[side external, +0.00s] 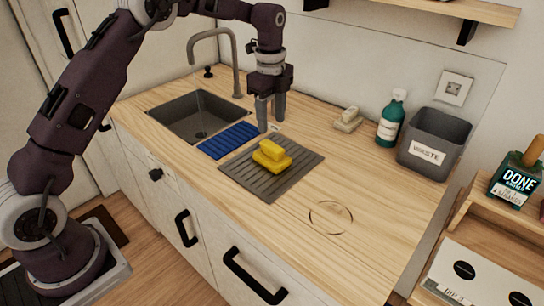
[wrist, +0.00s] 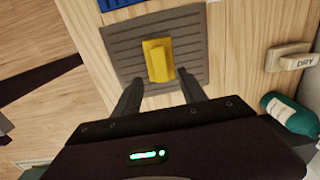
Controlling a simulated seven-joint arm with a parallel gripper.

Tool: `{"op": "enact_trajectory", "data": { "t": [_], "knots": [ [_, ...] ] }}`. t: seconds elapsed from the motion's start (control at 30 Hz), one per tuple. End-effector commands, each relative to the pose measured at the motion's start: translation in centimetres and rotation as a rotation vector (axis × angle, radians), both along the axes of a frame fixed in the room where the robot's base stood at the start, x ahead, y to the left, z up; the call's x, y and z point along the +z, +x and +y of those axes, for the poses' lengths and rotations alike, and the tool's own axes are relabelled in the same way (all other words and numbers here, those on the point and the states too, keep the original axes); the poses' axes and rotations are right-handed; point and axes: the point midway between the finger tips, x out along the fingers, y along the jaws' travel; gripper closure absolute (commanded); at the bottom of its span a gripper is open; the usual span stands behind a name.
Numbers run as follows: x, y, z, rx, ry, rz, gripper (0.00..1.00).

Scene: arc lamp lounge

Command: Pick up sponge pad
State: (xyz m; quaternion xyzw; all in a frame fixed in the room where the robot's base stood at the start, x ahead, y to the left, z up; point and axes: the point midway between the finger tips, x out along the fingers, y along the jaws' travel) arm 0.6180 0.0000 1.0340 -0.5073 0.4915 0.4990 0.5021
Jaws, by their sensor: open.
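The yellow sponge pad (side external: 272,154) lies on a dark grey ribbed mat (side external: 293,179) on the wooden counter. In the side view it looks like two yellow blocks, one resting on the other. In the wrist view the sponge pad (wrist: 158,60) shows as an upright yellow block near the middle of the mat (wrist: 122,48). My gripper (side external: 270,118) points down with its fingers apart and empty, behind the sponge pad and close to the mat's far edge. In the wrist view my gripper (wrist: 160,82) shows both fingers below the sponge pad, not touching it.
A blue ribbed mat (side external: 229,140) lies beside the sink (side external: 197,117) with its faucet (side external: 215,35). A block on a small holder (side external: 347,120), labelled DRY in the wrist view (wrist: 290,58), a green bottle (side external: 391,117) and a grey waste bin (side external: 433,137) stand along the back. The counter's front right is clear.

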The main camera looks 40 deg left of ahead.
Motion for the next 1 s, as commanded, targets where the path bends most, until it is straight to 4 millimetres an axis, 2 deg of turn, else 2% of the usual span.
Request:
{"op": "enact_trajectory", "data": {
  "t": [0.03,0.13,0.27,0.5,0.77,0.87,1.0],
  "knots": [
    [-1.2,0.5,0.2,-0.034,-0.002,0.013,0.51],
    [-2.6,0.9,0.3,-0.072,-0.002,0.022,0.51],
    [-4.3,0.7,0.2,-0.075,-0.003,0.024,0.51],
    [-8.5,0.2,0.0,-0.074,-0.002,0.021,0.51],
    [-9.1,0.2,0.0,-0.072,-0.002,0.018,0.51],
    [-9.1,0.2,0.0,-0.072,-0.002,0.018,0.67],
    [-9.1,0.2,0.0,-0.072,-0.002,0.018,0.94]
  ]
}}
